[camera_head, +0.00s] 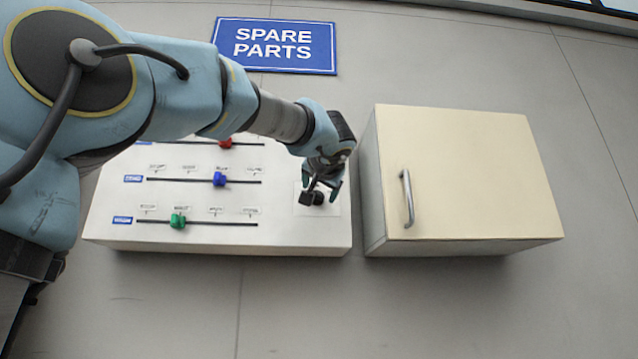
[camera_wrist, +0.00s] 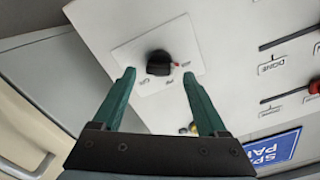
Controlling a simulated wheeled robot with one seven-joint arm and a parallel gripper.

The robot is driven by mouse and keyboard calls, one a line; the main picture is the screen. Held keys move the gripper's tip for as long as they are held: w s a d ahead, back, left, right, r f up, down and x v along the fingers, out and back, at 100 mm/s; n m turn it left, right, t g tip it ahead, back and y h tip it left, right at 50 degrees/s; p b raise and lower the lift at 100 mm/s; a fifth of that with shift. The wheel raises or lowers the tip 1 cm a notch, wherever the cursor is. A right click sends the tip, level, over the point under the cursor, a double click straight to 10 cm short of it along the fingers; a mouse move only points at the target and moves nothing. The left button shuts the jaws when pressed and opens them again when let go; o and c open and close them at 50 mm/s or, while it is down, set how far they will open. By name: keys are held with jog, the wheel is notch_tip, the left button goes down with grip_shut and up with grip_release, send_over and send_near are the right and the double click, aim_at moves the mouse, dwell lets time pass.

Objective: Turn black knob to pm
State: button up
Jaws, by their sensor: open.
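The black knob (camera_wrist: 160,63) sits on a pale square plate (camera_wrist: 137,52) on the white panel. In the wrist view a small red mark shows at its right side, and small labels stand around it, too blurred to read. In the head view the knob (camera_head: 313,198) is at the panel's right end, partly behind my fingers. My gripper (camera_wrist: 158,76) is open, with one green finger on each side of the knob in the picture. I see no clear contact. In the head view my gripper (camera_head: 321,187) is right at the knob.
The white panel (camera_head: 300,238) also carries sliders with a red knob (camera_head: 226,143), a blue knob (camera_head: 219,179) and a green knob (camera_head: 178,221). A cream cabinet (camera_head: 470,180) with a handle (camera_head: 407,198) stands close to the right. A blue SPARE PARTS sign (camera_head: 275,45) is above.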

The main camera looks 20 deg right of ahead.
jog(key=shift+w+d, duration=0.1)
jog(key=shift+w, duration=0.3)
jog(key=shift+c, duration=0.3)
grip_shut()
